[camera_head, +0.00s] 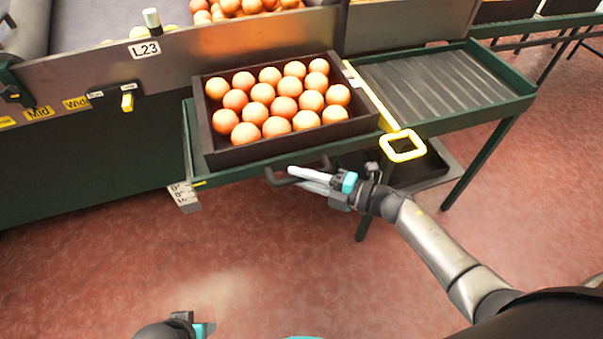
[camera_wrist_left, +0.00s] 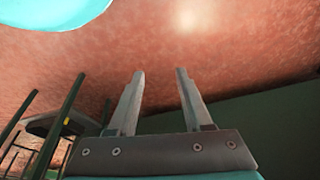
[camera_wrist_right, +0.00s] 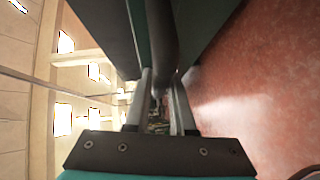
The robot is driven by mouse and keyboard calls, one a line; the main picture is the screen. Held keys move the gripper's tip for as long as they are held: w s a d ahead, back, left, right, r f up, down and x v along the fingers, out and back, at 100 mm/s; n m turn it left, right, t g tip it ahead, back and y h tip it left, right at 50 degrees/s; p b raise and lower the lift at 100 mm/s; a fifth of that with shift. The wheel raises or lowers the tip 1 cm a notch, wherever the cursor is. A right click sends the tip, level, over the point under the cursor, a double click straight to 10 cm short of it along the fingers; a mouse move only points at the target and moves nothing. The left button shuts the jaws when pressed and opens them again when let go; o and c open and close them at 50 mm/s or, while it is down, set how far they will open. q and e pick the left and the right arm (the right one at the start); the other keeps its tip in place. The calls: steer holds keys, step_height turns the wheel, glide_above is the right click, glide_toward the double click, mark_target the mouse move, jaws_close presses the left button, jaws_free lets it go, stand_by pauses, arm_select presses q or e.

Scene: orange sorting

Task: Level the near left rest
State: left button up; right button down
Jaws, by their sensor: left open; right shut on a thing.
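The near left rest (camera_head: 187,140) is a green-edged shelf holding a dark crate (camera_head: 208,150) full of oranges (camera_head: 285,105). A dark bar handle (camera_head: 273,178) sticks out from its front edge. My right gripper (camera_head: 294,173) is shut on this handle, and the dark bar (camera_wrist_right: 162,40) runs between its fingers in the right wrist view. A white scale plate (camera_head: 184,197) with degree marks hangs at the rest's front left corner; its exact reading is too small to tell. My left gripper (camera_wrist_left: 160,73) is open and empty, low over the floor.
A dark lower tray (camera_head: 425,170) sits beneath. The red floor (camera_head: 270,270) in front is clear.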

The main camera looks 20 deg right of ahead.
arm_select(q)
steer(key=shift+s+a+f+g+p, duration=0.15)
steer(key=shift+s+f+p, duration=0.25)
steer(key=shift+f, duration=0.45)
steer(key=shift+s+f+g+p, duration=0.15)
steer(key=shift+s+f+p, duration=0.25)
steer(key=shift+f, duration=0.45)
arm_select(e)
steer(key=shift+w+r, duration=0.25)
steer(key=shift+r, duration=0.4)
arm_select(q)
steer(key=shift+s, duration=0.1)
arm_select(e)
steer(key=c, duration=0.8)
jaws_free()
steer(key=shift+o, duration=0.2)
steer(key=shift+s+f, duration=0.1)
steer(key=shift+f, duration=0.05)
steer(key=shift+s+d, duration=0.1)
steer(key=shift+s+d, duration=0.2)
arm_select(q)
steer(key=s+a+f+p, duration=0.2)
steer(key=s+f+p, duration=0.1)
steer(key=f, duration=0.2)
steer(key=shift+a+f, duration=0.2)
steer(key=shift+f, duration=0.15)
arm_select(e)
steer(key=v, duration=1.4)
steer(key=shift+d+r, duration=0.2)
steer(key=shift+r, duration=0.2)
